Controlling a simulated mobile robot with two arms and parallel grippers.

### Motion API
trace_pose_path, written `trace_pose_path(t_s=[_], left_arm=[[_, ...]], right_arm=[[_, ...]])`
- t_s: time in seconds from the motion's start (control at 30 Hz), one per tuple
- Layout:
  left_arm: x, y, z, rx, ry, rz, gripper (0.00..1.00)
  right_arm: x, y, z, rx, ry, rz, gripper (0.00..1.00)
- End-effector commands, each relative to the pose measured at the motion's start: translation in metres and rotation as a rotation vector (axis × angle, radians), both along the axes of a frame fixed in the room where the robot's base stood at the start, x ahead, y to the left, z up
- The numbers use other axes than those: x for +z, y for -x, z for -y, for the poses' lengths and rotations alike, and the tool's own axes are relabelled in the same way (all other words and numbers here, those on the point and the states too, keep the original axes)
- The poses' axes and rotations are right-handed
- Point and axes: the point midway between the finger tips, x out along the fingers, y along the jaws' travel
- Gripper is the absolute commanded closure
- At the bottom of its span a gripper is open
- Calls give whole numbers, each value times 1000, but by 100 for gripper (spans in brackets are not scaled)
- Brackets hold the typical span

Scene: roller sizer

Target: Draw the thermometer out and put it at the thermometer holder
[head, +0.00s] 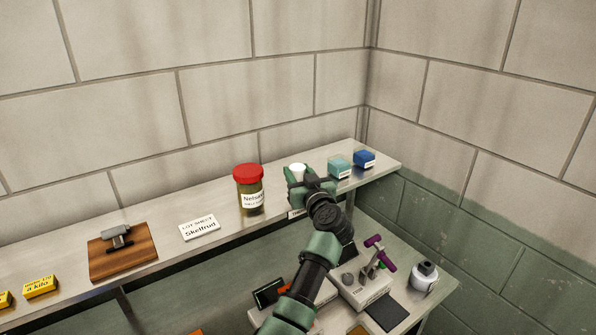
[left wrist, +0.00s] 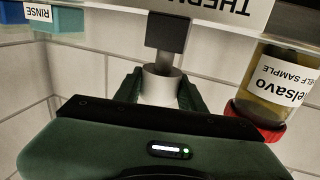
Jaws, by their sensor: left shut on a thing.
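The thermometer (left wrist: 161,88) shows as a pale round head with a short grey stem in the left wrist view, which is upside down. My left gripper (left wrist: 161,98) is shut on that head, one green finger on each side. The stem lines up with a dark square block, the thermometer holder (left wrist: 166,30), at the label starting "THER" on the shelf. I cannot tell whether the stem sits in the block. In the head view the left gripper (head: 304,187) is at the shelf's front edge, by a white round top (head: 297,169). My right gripper is not in view.
A red-lidded Nelsavo jar (head: 249,190) stands close left of the gripper. Teal (head: 340,168) and blue (head: 364,158) boxes stand to its right. A "Skelfrud" card (head: 199,228) lies on the shelf (head: 170,205).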

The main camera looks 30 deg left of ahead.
Motion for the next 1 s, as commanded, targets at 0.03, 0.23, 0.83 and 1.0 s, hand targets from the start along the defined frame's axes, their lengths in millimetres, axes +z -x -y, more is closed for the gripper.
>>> trace_pose_path(t_s=[0.03, 0.23, 0.83, 1.0], left_arm=[[-2, 0, 0, 0, 0, 0, 100], [-7, 0, 0, 0, 1, -1, 100], [-22, 0, 0, 0, 1, -1, 100], [-23, 0, 0, 0, 1, 1, 41]], right_arm=[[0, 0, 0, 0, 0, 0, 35], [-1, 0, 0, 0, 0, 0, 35], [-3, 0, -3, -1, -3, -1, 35], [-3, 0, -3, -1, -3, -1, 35]])
